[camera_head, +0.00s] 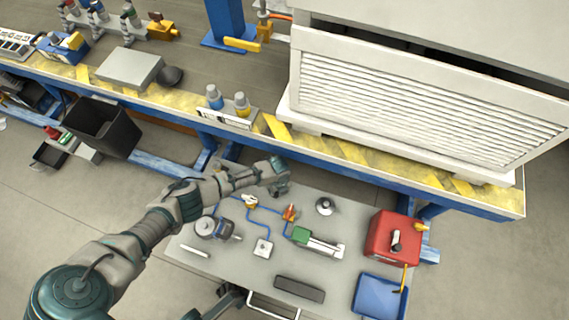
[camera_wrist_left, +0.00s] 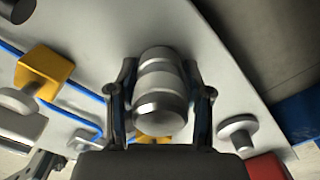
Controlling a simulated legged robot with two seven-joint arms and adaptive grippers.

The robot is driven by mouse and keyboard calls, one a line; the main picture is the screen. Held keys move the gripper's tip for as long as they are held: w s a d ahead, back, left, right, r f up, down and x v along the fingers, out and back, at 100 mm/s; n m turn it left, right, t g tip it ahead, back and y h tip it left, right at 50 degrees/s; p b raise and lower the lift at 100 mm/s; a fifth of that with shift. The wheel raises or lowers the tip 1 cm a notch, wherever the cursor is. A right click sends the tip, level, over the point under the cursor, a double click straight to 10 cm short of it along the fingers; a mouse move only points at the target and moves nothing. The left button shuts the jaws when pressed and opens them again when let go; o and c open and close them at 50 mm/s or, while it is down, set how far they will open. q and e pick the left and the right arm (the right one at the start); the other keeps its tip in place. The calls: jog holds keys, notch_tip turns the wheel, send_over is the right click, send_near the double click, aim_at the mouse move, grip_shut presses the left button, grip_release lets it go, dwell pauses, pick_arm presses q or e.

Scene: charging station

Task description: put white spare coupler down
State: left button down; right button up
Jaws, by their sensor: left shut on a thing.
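The white spare coupler (camera_wrist_left: 160,92) is a pale grey-white stepped cylinder in the left wrist view. My left gripper (camera_wrist_left: 161,108) is shut on it, with one dark finger on each side. In the head view my left gripper (camera_head: 277,180) is over the far edge of the grey cart top (camera_head: 345,270), left of centre. The coupler is hard to make out there, being small and partly hidden by the fingers. I cannot tell how high it is above the cart. My right gripper is in neither view.
The blue-framed bench (camera_head: 385,171) is behind, with two grey-topped couplers (camera_head: 241,103) in a holder.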

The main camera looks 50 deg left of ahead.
pick_arm(q)
jog(key=shift+r, duration=0.15)
jog(key=c, duration=0.5)
grip_release()
